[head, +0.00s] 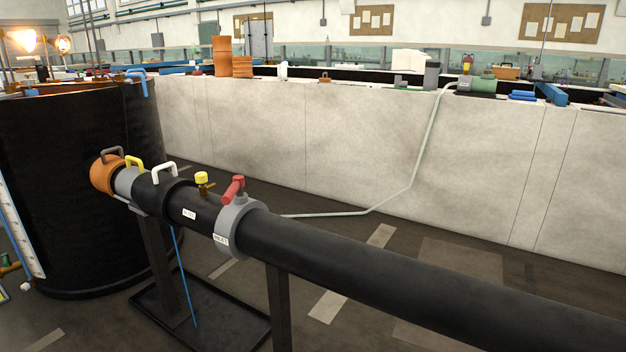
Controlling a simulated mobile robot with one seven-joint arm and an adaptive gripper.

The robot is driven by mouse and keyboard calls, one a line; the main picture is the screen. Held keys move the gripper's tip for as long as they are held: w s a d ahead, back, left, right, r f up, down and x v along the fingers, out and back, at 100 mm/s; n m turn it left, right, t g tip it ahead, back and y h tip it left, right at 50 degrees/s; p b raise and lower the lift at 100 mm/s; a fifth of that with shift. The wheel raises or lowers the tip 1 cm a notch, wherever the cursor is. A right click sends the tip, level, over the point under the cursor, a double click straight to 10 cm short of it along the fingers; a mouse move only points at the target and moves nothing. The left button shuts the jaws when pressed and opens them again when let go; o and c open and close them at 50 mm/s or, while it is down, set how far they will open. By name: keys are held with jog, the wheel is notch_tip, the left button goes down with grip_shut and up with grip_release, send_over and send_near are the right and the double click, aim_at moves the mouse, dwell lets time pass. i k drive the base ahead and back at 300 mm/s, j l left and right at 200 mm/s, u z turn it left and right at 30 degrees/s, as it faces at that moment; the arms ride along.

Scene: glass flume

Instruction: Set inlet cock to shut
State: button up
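A black pipe (400,284) runs from the lower right to the large black tank at the left. A grey collar (240,222) sits around it, with a red lever handle (233,190) on top. A small white label (221,239) on the collar seems to read "inlet", but the print is too small to be sure. The red handle slants up and to the right in the picture; I cannot tell whether this is open or shut. A small yellow-capped brass fitting (202,180) stands on the pipe left of the collar. My gripper is not in view.
White (163,171), yellow (134,163) and dark (112,152) loop handles stand along the pipe toward the black tank (70,190). Dark posts hold the pipe above a black floor tray (215,320). A long pale wall (320,150) stands behind, with open floor before it.

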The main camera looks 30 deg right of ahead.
aim_at(237, 186)
jog(key=z, duration=0.4)
jog(key=i+j+z, duration=0.25)
jog(key=i+j, duration=0.15)
jog(key=j, duration=0.2)
jog(key=i+j+z, duration=0.1)
jog(key=j, duration=0.25)
jog(key=i, duration=0.05)
